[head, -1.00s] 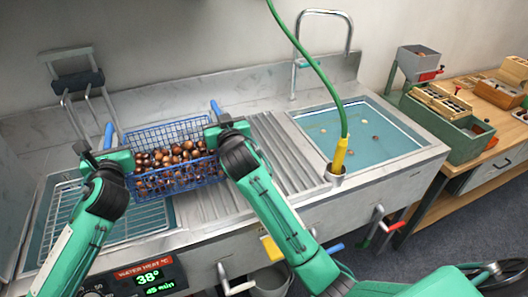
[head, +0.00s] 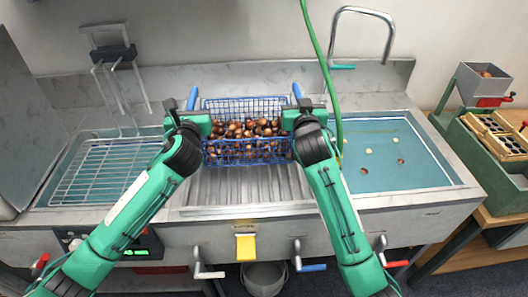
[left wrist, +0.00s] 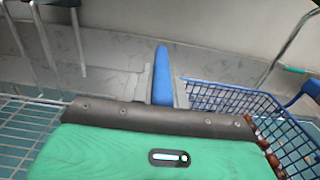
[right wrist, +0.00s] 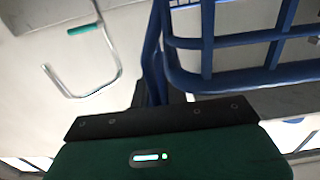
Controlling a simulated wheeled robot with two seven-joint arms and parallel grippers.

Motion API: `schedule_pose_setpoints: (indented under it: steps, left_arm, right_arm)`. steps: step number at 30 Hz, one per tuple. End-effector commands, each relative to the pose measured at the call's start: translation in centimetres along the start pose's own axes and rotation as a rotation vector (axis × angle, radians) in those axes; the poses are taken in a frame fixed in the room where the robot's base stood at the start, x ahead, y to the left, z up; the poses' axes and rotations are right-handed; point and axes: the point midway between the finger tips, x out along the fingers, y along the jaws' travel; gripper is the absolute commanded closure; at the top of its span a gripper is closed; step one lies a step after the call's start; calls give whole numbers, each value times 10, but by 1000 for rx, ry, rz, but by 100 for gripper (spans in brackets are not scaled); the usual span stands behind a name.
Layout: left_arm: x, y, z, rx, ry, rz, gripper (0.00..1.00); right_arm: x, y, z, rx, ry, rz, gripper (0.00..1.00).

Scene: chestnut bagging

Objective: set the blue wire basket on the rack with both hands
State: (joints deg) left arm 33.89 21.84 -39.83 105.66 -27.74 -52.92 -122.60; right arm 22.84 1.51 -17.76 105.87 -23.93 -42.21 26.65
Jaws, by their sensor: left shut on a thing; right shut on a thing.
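The blue wire basket (head: 246,151), full of brown chestnuts (head: 250,130), is over the ribbed middle drainboard in the head view. Whether it touches the drainboard cannot be told. My left gripper (head: 186,110) is shut on the basket's left blue handle, which also shows in the left wrist view (left wrist: 161,75). My right gripper (head: 302,106) is shut on the right handle, with blue bars close up in the right wrist view (right wrist: 240,75). The wire rack (head: 105,170) lies over the left basin, left of the basket, and is bare.
The right basin (head: 400,160) holds water and a few floating chestnuts. A green hose (head: 322,60) hangs right of the basket. A tap (head: 360,15) stands behind. A metal frame (head: 112,55) stands behind the rack. Valve levers (head: 310,267) line the sink's front.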

Motion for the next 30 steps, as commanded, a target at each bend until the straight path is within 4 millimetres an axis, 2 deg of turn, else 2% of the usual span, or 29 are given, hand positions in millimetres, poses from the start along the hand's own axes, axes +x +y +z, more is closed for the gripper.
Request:
schedule_pose_setpoints:
  steps: [16,30]
  left_arm:
    - [0,1,0,0,-3,2,100]
    - [0,1,-17,0,-3,2,100]
  right_arm:
    - [0,1,0,0,3,1,100]
    - [0,1,17,0,3,2,100]
